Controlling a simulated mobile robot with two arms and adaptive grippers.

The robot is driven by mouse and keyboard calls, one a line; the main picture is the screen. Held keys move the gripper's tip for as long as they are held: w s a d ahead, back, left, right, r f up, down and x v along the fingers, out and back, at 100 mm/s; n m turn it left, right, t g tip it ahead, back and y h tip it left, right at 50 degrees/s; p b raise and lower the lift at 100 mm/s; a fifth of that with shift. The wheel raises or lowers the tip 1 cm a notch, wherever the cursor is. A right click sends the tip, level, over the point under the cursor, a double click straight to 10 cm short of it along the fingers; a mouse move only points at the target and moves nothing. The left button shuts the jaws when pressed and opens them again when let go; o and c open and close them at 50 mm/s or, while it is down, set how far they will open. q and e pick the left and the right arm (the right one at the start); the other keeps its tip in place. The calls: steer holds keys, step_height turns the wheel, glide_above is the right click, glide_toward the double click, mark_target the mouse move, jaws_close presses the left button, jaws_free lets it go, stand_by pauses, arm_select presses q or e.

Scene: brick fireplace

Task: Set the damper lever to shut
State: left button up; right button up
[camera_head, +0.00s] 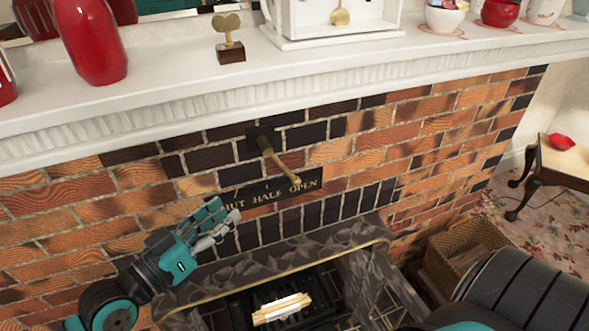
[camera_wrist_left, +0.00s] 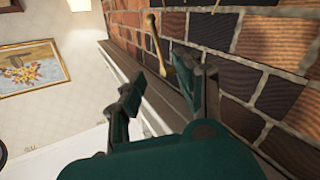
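The brass damper lever (camera_head: 280,160) hangs from a dark mount on the brick chimney front. It slants down to the right, its pale tip over the dark label plate (camera_head: 260,198) near the word OPEN. The plate reads HALF and OPEN, with the start of SHUT partly cut off by my gripper. My left gripper (camera_head: 230,222) is below and left of the lever, near the plate's SHUT end, apart from the lever. In the left wrist view, its fingers (camera_wrist_left: 157,72) are spread and empty, with the lever (camera_wrist_left: 157,45) beyond the gap. My right gripper is out of view.
The white mantel shelf (camera_head: 150,105) runs above, holding a red vase (camera_head: 92,40), a small heart ornament (camera_head: 230,40) and a white clock. The stone fireplace surround (camera_head: 330,240) projects below the plate. A wicker basket (camera_head: 455,255) stands at the right.

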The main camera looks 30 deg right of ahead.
mark_target(281, 167)
arm_select(q)
steer(key=p+x, duration=0.2)
steer(key=x, duration=1.4)
steer(key=shift+d, duration=0.4)
jaws_close()
steer(key=shift+r, duration=0.1)
